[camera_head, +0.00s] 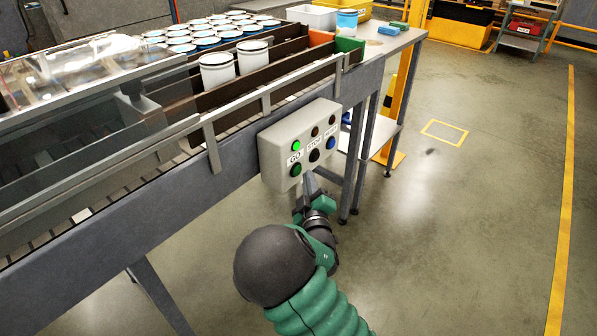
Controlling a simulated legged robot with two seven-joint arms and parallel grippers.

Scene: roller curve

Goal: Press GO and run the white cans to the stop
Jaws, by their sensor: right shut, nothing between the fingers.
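A grey control box (272,150) hangs on the conveyor's near side. Its green GO button (295,169) sits under a lit green lamp (296,145). A dark STOP button (314,155) and a blue button (331,143) are to the right. My right gripper (307,182) is shut and empty, just below and right of the GO button; I cannot tell whether it touches the box. Two white cans, the left one (217,72) and the right one (252,58), stand upright side by side in the near lane. My left gripper is out of view.
Several blue and white cans (205,43) stand behind. A clear cover (85,70) lies over the left of the conveyor. The floor at right is free.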

